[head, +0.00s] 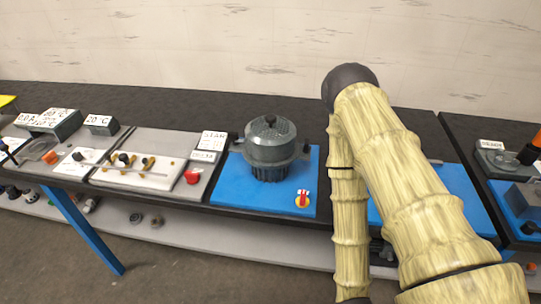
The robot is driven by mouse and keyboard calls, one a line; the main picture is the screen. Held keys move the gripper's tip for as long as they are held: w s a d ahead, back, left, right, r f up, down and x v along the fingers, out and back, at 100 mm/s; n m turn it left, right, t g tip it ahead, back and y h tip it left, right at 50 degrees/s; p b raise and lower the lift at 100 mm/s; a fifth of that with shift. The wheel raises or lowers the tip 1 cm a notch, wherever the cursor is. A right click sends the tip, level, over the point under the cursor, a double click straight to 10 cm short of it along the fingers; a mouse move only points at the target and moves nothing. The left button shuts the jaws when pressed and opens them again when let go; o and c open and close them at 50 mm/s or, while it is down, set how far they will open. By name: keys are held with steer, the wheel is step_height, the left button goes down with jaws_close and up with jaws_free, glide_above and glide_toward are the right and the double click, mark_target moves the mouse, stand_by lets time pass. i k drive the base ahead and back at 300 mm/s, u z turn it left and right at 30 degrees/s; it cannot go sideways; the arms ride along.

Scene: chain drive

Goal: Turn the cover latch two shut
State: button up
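A grey round covered pot-like unit (272,148) with a dark knob on its lid stands on a blue base plate (235,190). Small dark parts stick out at its left and right sides; they may be latches, but they are too small to tell which is latch two or how it is turned. My arm shows on the right, bent at a dark elbow, with its lower link running down past the bottom edge. My gripper is out of the frame.
To the left are a grey panel with a red button (192,177) and a white board (135,170) with knobs. My arm hides part of another blue plate (458,185) on the right.

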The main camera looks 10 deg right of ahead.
mark_target(306, 150)
steer(key=z, duration=0.95)
steer(key=k, duration=0.45)
steer(key=u, duration=0.35)
steer(key=i, duration=0.35)
